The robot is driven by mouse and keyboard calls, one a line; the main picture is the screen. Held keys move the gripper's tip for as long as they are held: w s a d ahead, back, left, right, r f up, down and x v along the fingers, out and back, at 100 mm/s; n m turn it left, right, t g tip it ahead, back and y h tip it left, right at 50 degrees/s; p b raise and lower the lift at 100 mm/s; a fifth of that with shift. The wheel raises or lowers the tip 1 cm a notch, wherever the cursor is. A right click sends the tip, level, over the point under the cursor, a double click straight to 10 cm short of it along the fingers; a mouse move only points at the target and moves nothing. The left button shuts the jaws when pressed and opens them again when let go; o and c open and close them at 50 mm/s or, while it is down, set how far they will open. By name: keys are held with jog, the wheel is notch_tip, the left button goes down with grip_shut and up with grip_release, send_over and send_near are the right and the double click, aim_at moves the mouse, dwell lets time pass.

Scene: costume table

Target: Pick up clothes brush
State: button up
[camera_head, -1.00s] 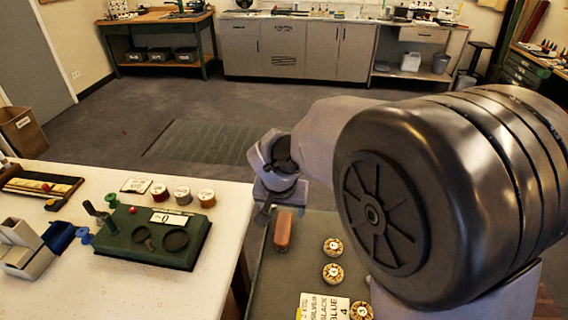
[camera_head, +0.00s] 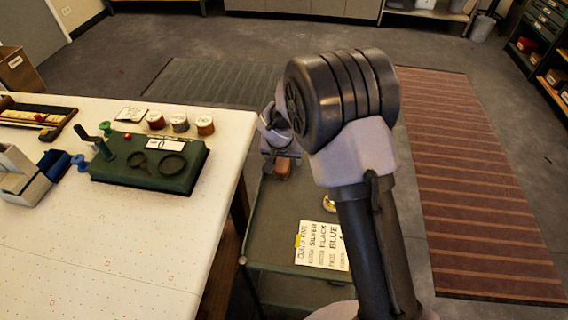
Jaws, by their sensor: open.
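A brown-orange block, which looks like the clothes brush (camera_head: 283,172), lies on the dark green cart top (camera_head: 283,222) near its far end. My gripper (camera_head: 281,158) is over the brush, its jaws pointing down and open. The gripper hides the far part of the brush. I cannot tell whether the jaws reach down around it or stay just above it.
A lettered card (camera_head: 321,245) lies nearer on the cart, and a round tin (camera_head: 329,203) shows partly behind my arm. The white table (camera_head: 110,240) at left holds a green box (camera_head: 150,165) and several spools. A striped rug (camera_head: 475,180) lies right.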

jog(key=shift+w+f, duration=0.15)
jog(key=shift+f, duration=0.15)
jog(key=shift+r, duration=0.1)
grip_shut()
jog(key=shift+r, duration=0.15)
